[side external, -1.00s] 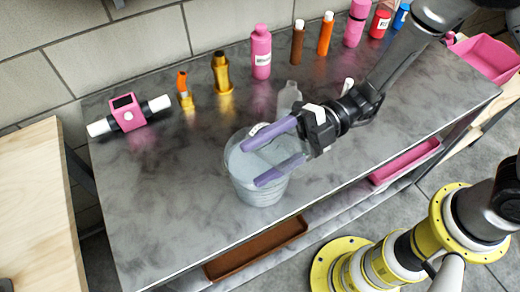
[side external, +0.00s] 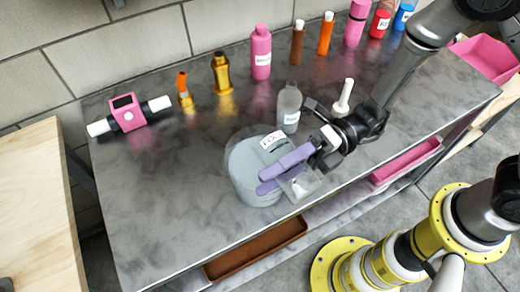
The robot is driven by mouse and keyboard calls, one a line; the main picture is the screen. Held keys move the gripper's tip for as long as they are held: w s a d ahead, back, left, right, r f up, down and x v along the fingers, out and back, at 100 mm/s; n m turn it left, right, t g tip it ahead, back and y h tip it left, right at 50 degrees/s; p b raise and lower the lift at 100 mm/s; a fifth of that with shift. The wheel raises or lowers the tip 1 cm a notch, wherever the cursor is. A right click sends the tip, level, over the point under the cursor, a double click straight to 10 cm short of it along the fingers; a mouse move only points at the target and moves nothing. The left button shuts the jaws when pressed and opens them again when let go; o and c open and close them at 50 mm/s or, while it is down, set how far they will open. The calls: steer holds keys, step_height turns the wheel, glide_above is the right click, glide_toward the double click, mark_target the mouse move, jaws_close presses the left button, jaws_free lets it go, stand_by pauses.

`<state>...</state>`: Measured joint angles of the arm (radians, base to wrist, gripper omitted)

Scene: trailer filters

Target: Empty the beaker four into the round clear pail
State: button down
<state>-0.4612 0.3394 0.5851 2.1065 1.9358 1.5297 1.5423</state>
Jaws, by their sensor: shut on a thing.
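The round clear pail (side external: 243,178) stands on the grey bench, with greyish contents showing inside. My gripper (side external: 264,180) has purple fingers and reaches over the pail's right side from the right. It is shut on a small clear beaker (side external: 302,184), which is tilted and partly hidden by the fingers. A white label with dark lettering (side external: 271,140) shows beside the upper finger, apparently on the beaker; I cannot read it surely. Whether anything is left in the beaker or flowing from it cannot be told.
A clear bottle (side external: 289,107) stands just behind the pail, and a white pestle-like item (side external: 344,97) is near my wrist. Pink (side external: 261,53), gold (side external: 222,73), brown and orange containers line the back. A pink device (side external: 127,113) lies at left. The bench's front left is clear.

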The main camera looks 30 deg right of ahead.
mark_target(287, 193)
steer(key=shift+s+d+n, duration=0.1)
steer(key=shift+s+n, duration=0.85)
steer(key=shift+n, duration=0.25)
steer(key=shift+f+n, duration=0.5)
steer(key=shift+n, duration=0.3)
steer(key=n, duration=0.1)
steer(key=r+n, duration=0.1)
steer(key=n, duration=0.1)
steer(key=shift+w, duration=0.25)
steer(key=shift+f+n, duration=0.45)
steer(key=shift+n, duration=0.35)
steer(key=shift+s+r+n, duration=0.2)
steer(key=shift+s+n, duration=0.25)
steer(key=shift+n, duration=0.55)
steer(key=shift+s+f+n, duration=0.3)
steer(key=shift+s+n, duration=0.05)
steer(key=shift+n, duration=0.35)
steer(key=shift+s+f+n, duration=0.8)
steer(key=shift+f+n, duration=1.4)
steer(key=shift+f, duration=2.3)
steer(key=shift+d+r, duration=0.1)
steer(key=shift+r, duration=2.35)
